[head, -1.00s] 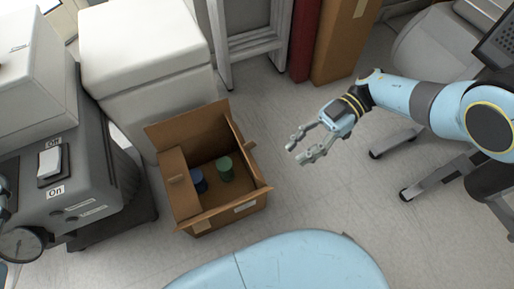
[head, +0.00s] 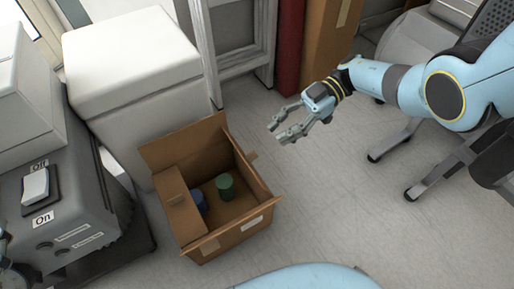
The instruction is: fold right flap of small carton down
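The small brown carton (head: 238,235) stands open on the floor. Its left flap (head: 176,200) lies inward over part of the opening. Its back flap (head: 185,142) stands up, tilted away, and the front flap leans outward. The right flap (head: 255,172) shows nearly edge-on along the right side, standing up, with a small tab. Inside are a green can (head: 225,186) and a blue can (head: 199,200), the blue one partly hidden by the left flap. My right gripper (head: 277,133) is open and empty, above and right of the carton, apart from it.
A grey machine (head: 75,215) with an On/Off switch stands left of the carton. A white box-shaped unit (head: 135,75) is behind it. A tall brown box (head: 330,45) and a red column stand at the back. Floor (head: 330,200) right of the carton is clear.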

